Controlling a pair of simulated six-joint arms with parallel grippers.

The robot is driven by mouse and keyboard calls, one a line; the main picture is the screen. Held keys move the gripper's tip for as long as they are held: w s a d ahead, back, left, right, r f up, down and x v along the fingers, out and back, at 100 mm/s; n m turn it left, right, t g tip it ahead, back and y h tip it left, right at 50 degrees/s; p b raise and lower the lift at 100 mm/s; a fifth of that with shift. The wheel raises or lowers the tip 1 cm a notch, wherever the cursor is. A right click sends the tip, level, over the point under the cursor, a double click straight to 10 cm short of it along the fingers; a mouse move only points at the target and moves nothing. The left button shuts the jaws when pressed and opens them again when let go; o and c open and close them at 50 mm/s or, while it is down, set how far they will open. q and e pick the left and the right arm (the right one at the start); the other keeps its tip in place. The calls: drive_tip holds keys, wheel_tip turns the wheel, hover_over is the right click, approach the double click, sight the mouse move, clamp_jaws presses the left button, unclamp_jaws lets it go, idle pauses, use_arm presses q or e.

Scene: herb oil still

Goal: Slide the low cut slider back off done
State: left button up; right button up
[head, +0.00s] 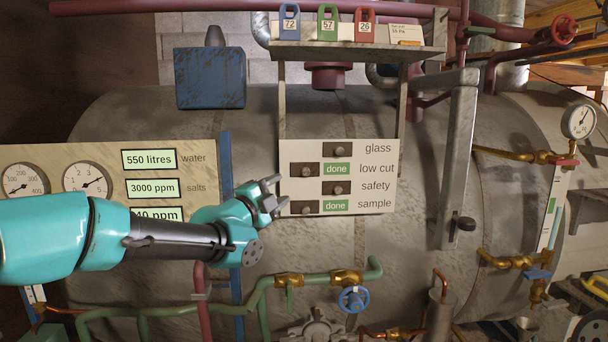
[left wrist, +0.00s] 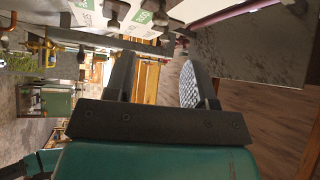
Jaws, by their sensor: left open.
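The white slider board (head: 390,190) hangs below a shelf, with rows marked glass, low cut, safety and sample. The low cut slider (head: 305,170) is at the left of its row, with a green done label (head: 337,169) bare to its right. The sample slider (head: 305,209) stands likewise at left beside its own done label. The glass slider (head: 340,150) and safety slider (head: 338,188) sit further right. My left gripper (head: 277,194) is open and empty at the board's left edge, below low cut height. In the left wrist view, board knobs show past the open fingers (left wrist: 155,85). My right gripper is not in view.
A gauge panel (head: 205,160) stands left, behind my left arm. A blue post (head: 226,170) rises between panel and board. The shelf (head: 350,50) above holds several numbered tags. Green pipes (head: 220,309) and a blue valve wheel (head: 353,299) lie below.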

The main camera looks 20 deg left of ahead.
sight(305, 173)
use_arm(q)
drive_tip(key=x, duration=1)
drive_tip(key=shift+w, duration=0.25)
clamp_jaws()
